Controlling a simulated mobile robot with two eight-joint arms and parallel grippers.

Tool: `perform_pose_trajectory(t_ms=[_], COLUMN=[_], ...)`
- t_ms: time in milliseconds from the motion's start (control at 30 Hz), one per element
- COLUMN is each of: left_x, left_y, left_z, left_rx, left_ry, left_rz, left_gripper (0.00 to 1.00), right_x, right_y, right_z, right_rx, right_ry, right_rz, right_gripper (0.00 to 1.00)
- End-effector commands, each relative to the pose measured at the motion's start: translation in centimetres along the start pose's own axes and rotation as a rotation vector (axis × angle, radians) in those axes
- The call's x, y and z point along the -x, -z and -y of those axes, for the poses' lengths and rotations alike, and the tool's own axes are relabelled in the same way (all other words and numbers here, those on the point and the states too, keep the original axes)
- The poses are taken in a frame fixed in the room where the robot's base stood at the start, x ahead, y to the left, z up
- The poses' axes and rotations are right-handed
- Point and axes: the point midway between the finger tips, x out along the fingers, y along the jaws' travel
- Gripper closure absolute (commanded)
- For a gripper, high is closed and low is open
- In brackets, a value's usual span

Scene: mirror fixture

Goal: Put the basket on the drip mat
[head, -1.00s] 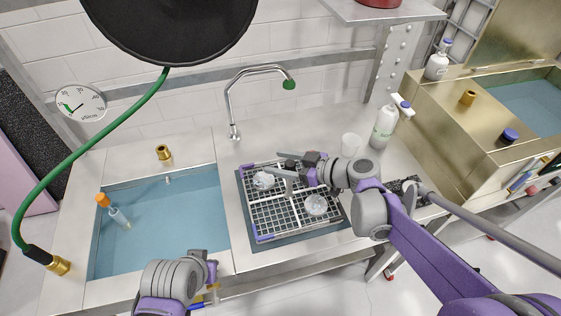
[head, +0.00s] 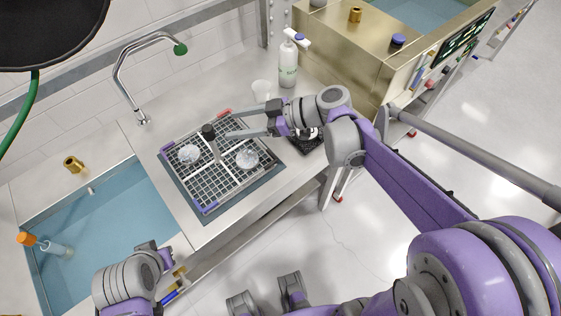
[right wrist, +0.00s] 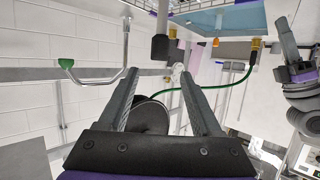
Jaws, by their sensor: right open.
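The basket (head: 205,190) is a grey wire rack with purple corners and one red corner. It holds two clear glass items (head: 247,158) and has an upright post with a dark knob (head: 208,131) at its middle. It sits on the dark grey drip mat (head: 264,191), whose border shows around it. My right gripper (head: 231,125) is open and empty, its fingertips just right of the post. In the right wrist view the post (right wrist: 160,46) stands beyond the parted fingertips. My left gripper (head: 163,260) is low at the counter's front; its jaws are unclear.
A sink (head: 100,225) with a bottle in it lies left of the mat. A curved faucet (head: 125,70) stands behind. A white beaker (head: 262,90) and a white bottle (head: 287,65) stand at the back right, near a brass-coloured cabinet (head: 345,50).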

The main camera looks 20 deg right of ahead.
Motion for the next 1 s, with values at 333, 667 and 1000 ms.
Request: perform_pose_trajectory(t_ms=[333, 667, 1000], left_x=[0.0, 0.0, 0.0], left_y=[0.0, 0.0, 0.0], left_z=[0.0, 0.0, 0.0], left_rx=[0.0, 0.0, 0.0], left_ry=[0.0, 0.0, 0.0], left_rz=[0.0, 0.0, 0.0], left_gripper=[1.0, 1.0, 1.0], right_x=[2.5, 10.3, 11.8], right_y=[-8.6, -16.9, -17.8], right_z=[8.2, 12.1, 12.0], right_rx=[-0.435, -0.723, -0.753], right_ry=[-0.183, -0.724, -0.836], right_rz=[0.464, 0.695, 0.685], right_gripper=[0.34, 0.34, 0.34])
